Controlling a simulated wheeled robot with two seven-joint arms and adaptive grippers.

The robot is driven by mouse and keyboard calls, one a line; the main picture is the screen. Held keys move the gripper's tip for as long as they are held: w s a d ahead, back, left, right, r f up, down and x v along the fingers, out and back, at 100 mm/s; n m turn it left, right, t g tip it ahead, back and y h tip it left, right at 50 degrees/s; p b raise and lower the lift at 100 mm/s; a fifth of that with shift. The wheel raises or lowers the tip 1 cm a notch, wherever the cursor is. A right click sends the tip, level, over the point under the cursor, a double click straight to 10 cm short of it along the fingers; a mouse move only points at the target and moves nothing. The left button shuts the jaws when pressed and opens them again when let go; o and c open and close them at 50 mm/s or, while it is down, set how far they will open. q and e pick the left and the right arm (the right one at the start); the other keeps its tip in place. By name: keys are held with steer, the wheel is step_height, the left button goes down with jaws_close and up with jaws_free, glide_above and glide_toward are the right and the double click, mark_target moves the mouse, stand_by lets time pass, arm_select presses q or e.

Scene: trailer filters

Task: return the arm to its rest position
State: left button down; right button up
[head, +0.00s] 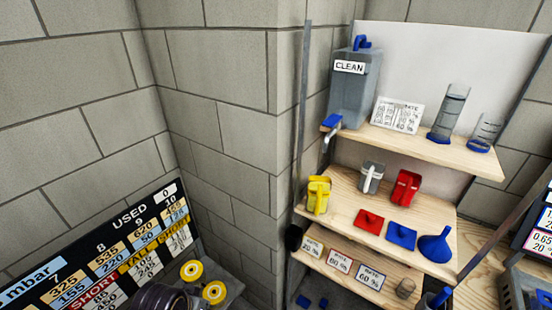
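Neither of my grippers shows in the head view, so I cannot see whether they are open or hold anything. A dark rounded shape (160,298) is cut off by the bottom edge, left of centre. I cannot tell what it is.
A wooden shelf unit (340,184) on the right holds a grey CLEAN tank (354,88), yellow (318,195), grey (371,178) and red (406,188) jugs and a blue funnel (435,246). A number board (95,250) and yellow-rimmed discs (213,292) stand lower left. A block wall is behind.

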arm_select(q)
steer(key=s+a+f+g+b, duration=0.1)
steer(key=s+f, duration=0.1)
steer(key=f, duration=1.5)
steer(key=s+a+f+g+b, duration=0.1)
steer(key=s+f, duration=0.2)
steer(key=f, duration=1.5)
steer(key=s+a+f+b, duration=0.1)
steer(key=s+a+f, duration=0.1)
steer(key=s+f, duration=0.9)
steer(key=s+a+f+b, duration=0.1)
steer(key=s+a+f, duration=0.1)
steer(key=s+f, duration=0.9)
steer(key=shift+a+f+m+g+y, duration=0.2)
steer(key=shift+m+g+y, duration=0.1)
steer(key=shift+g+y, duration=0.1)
